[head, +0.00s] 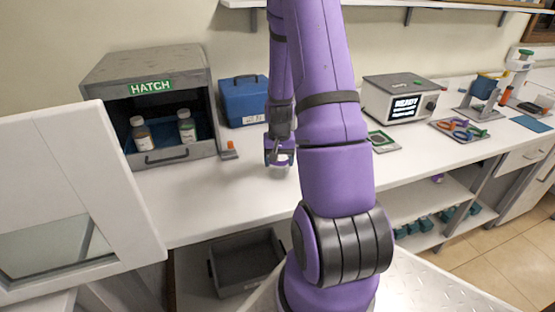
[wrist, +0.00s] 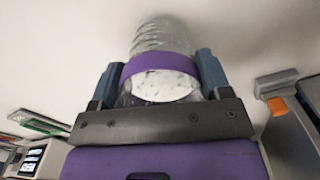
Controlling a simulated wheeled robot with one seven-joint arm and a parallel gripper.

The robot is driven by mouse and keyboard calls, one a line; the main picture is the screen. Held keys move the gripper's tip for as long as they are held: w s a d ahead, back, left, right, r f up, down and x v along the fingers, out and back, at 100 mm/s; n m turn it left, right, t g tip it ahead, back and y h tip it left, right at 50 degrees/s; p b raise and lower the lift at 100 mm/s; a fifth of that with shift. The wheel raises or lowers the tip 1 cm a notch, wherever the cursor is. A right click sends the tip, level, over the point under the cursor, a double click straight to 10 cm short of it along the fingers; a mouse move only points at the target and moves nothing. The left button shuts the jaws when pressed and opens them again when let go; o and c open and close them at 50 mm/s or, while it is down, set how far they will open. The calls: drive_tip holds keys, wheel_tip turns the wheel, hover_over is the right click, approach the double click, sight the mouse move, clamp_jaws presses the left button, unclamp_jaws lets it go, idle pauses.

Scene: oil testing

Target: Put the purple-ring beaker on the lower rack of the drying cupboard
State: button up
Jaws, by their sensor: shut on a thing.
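The purple-ring beaker (wrist: 160,68) is clear glass with a purple band, seen large in the wrist view between my two fingers. My gripper (wrist: 160,80) is shut on it. In the head view my gripper (head: 279,154) is over the white counter, and the beaker (head: 281,170) shows only as a small pale shape at the fingertips. I cannot tell whether its base touches the counter. A white cabinet with an open-looking lower window (head: 60,190) stands at the left; I cannot tell if it is the drying cupboard. No lower rack is clearly recognisable.
A grey hatch box (head: 150,95) holding two bottles and a blue case (head: 244,100) stand behind on the counter (head: 215,195). An orange-topped piece (head: 229,150) sits beside the hatch. A grey device (head: 400,98) stands right. A grey bin (head: 246,262) is below.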

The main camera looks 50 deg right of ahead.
drive_tip(key=shift+f, duration=0.1)
drive_tip(key=o, duration=0.9)
drive_tip(key=shift+o, duration=0.2)
